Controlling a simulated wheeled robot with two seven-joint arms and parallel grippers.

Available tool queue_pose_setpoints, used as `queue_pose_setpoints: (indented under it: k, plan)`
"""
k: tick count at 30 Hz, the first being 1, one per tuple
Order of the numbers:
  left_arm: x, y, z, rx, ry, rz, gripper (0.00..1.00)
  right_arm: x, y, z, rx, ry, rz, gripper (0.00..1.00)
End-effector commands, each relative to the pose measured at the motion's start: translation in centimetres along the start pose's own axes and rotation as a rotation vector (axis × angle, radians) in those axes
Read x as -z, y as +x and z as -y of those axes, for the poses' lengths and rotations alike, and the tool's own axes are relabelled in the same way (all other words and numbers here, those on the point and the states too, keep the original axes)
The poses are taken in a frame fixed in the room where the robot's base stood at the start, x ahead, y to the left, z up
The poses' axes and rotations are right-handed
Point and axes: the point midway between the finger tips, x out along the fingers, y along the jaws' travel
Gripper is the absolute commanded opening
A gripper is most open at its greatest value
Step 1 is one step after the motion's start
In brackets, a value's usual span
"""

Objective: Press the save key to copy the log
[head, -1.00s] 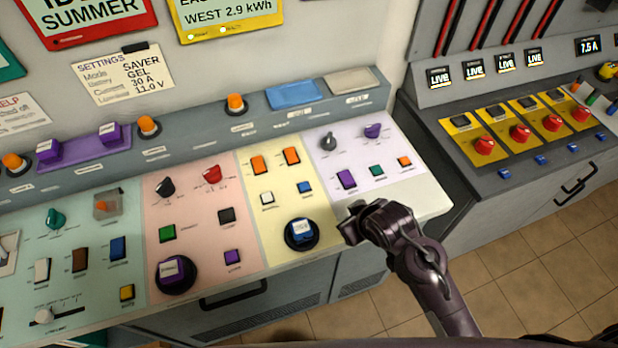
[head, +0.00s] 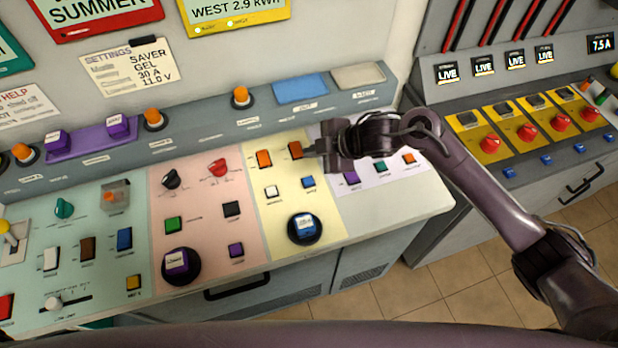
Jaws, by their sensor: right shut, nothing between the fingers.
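The control desk (head: 400,203) carries colored panels with many keys, and I cannot read which one is the save key. My right gripper (head: 314,151) is shut and empty, over the border of the yellow and lilac panels. Its tips are close beside the right orange switch (head: 295,150); I cannot tell whether they touch it. The gripper and forearm hide the lilac panel's upper part, including its knobs. A blue key on a round black base (head: 304,227) and a small blue key (head: 308,182) lie below the gripper. My left gripper is not in view.
The raised ledge behind holds a wide blue key (head: 300,91), a wide grey key (head: 359,76) and orange buttons (head: 241,96). A purple key on a black base (head: 178,264) sits on the pink panel. Red knobs (head: 526,132) stand on the right-hand console.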

Motion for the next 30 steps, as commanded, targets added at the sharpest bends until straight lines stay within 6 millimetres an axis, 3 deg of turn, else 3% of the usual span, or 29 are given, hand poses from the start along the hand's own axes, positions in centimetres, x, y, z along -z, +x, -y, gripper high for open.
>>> queue_pose_setpoints:
  k: [14,30]
  plan:
    - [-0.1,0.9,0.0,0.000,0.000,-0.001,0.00,-0.4,0.7,0.5,-0.002,0.001,0.000,0.00]
    - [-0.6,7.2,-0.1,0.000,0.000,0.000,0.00,-3.9,5.5,4.0,-0.002,0.001,0.000,0.00]
